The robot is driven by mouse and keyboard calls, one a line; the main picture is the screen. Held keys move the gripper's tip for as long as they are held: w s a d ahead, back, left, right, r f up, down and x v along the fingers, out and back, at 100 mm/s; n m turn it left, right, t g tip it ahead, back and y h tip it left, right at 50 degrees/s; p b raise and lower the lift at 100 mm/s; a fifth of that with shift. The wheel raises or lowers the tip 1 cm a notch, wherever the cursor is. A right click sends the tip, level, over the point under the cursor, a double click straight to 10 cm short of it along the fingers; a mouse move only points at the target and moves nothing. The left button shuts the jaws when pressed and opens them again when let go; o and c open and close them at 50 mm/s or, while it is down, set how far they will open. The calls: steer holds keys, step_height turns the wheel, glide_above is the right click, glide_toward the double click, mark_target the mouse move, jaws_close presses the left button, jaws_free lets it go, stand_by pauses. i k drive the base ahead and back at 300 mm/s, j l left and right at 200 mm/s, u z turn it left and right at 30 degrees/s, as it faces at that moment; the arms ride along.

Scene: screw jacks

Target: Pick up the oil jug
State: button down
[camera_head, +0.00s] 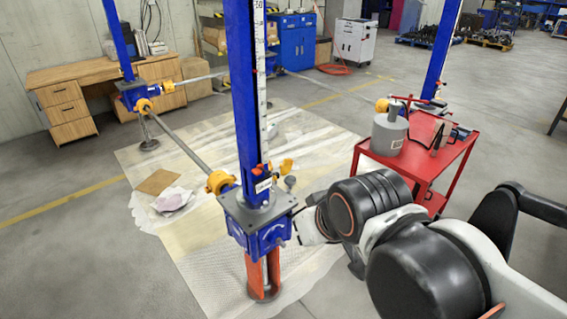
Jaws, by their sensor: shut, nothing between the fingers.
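A grey can-like vessel (388,134), which looks like the oil jug, stands upright on the top of the red cart (427,158) right of centre. A yellow-orange part shows at its top. My arm reaches in from the lower right. My gripper (300,226) is at the arm's far end, beside the blue screw jack (257,225) in the picture. It is small and partly hidden by my wrist, shut and empty. It is well apart from the grey vessel.
Red-handled tools (414,101) lie or stand beside the vessel on the cart. Tall blue jack columns (247,90) stand at centre, left and right, joined by shafts (180,143). A translucent sheet (185,240) covers the floor. A wooden desk (90,80) stands behind.

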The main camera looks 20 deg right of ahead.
mark_target(445, 135)
steer(key=z, duration=1.7)
steer(key=u, duration=1.3)
steer(key=k, duration=0.15)
steer(key=i+z, duration=0.15)
steer(key=z, duration=1.15)
